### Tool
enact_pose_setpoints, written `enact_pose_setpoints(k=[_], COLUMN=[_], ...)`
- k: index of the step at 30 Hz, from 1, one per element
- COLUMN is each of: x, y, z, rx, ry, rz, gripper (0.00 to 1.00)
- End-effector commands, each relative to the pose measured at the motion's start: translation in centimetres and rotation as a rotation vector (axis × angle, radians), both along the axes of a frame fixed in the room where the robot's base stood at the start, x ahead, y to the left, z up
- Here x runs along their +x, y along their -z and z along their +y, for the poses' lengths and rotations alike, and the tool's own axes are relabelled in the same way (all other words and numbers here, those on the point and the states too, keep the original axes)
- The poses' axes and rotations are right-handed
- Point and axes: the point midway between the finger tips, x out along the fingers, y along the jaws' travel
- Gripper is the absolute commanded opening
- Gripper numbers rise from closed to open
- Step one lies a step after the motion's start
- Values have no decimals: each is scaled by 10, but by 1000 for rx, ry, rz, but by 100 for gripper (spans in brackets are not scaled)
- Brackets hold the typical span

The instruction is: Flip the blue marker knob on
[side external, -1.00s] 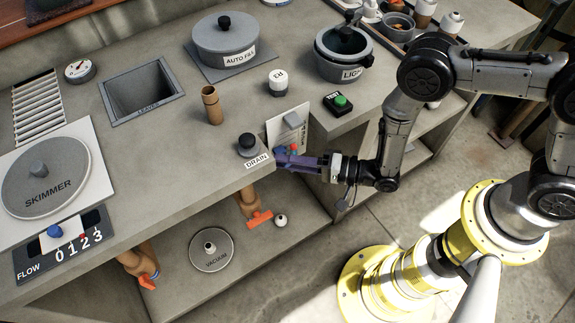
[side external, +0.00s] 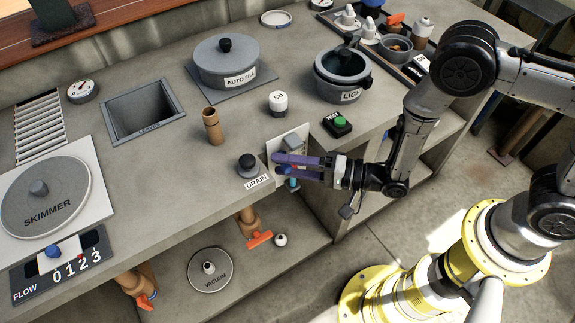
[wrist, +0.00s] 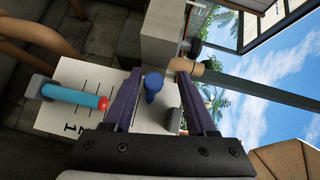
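The blue marker knob (wrist: 153,84) is a small rounded blue knob, seen in the wrist view in front of a white panel (wrist: 70,122). My gripper (wrist: 160,75) is open, with its two purple fingers on either side of the knob. The knob is nearer the left finger; I cannot tell whether they touch. In the side view my gripper (side external: 284,167) is at the white panel (side external: 303,132) on the counter's front edge, and its fingers hide part of the panel and the knob. A light-blue lever with a red tip (wrist: 75,96) lies across the panel, left of my fingers.
The DRAIN knob (side external: 248,166) is left of my gripper on the counter. A green button box (side external: 338,124) and a LIGHT pot (side external: 342,78) stand to the right. An orange-handled pipe valve (side external: 259,238) is below. Grey blocks (wrist: 174,120) stick out near my right finger.

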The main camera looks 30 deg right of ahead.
Motion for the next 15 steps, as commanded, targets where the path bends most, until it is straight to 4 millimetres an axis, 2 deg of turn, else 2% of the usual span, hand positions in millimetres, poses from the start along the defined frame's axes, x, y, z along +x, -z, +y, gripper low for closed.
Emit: enact_pose_setpoints(k=[10, 15], x=[-1, -10], y=[3, 2], z=[-1, -11], rx=[-4, -6], ry=[0, 1], rz=[7, 7], gripper=[56, 56])
